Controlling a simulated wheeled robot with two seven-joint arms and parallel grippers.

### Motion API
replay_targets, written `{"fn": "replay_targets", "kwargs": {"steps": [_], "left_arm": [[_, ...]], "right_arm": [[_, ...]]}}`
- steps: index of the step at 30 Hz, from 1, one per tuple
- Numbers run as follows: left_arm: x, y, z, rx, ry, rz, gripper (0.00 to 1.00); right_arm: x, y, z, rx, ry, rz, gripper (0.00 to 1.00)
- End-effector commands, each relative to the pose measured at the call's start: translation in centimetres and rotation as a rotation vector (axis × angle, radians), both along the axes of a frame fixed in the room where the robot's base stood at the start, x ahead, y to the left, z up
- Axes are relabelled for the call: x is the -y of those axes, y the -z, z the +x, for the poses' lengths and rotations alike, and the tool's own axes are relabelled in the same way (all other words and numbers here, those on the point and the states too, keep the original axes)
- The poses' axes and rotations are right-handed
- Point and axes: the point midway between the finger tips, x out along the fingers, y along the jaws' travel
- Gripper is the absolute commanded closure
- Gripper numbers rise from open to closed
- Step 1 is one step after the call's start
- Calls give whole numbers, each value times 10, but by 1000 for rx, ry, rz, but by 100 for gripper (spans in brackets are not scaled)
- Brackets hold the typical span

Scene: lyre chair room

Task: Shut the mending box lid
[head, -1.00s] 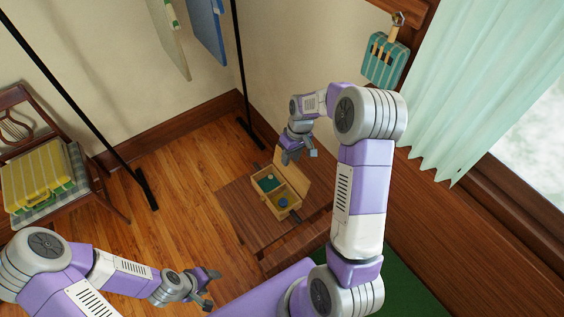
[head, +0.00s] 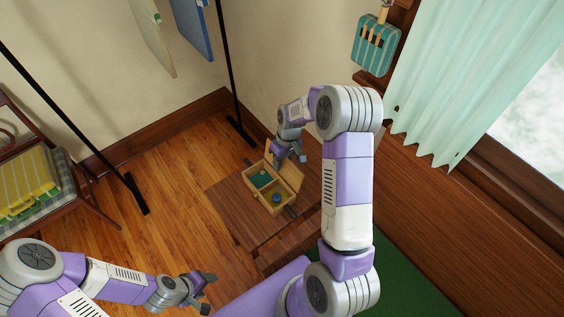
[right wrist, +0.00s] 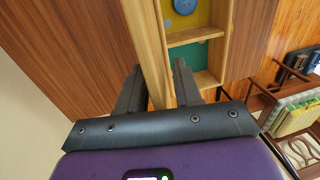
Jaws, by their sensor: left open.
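The mending box (head: 250,192) is a small light wooden box on the low wooden table. Green and yellow compartments show inside, with a blue round item in the near one; the right wrist view shows part of this inside (right wrist: 200,57). Its lid (head: 289,176) stands raised on the box's right side. My right gripper (head: 292,157) is at the lid's far upper edge. In the right wrist view its two fingers (right wrist: 160,88) stand on either side of the lid (right wrist: 153,45); whether they press on it is unclear. My left gripper (head: 208,292) is open and empty, well to the lower left.
The low table (head: 236,222) has bare top left of and in front of the box. A chair (head: 78,196) with a yellow case (head: 28,182) stands at left. A black-legged rack stands behind. The wall and curtain (head: 465,75) bound the right side.

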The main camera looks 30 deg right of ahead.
Motion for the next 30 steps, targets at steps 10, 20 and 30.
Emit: {"fn": "replay_targets", "kwargs": {"steps": [10,20,30], "left_arm": [[0,0,0,0,0,0,39],[0,0,0,0,0,0,39],[0,-4,0,0,0,0,39]], "right_arm": [[0,0,0,-1,0,0,98],[0,0,0,0,0,0,100],[-7,-3,0,5,-6,-72,100]]}}
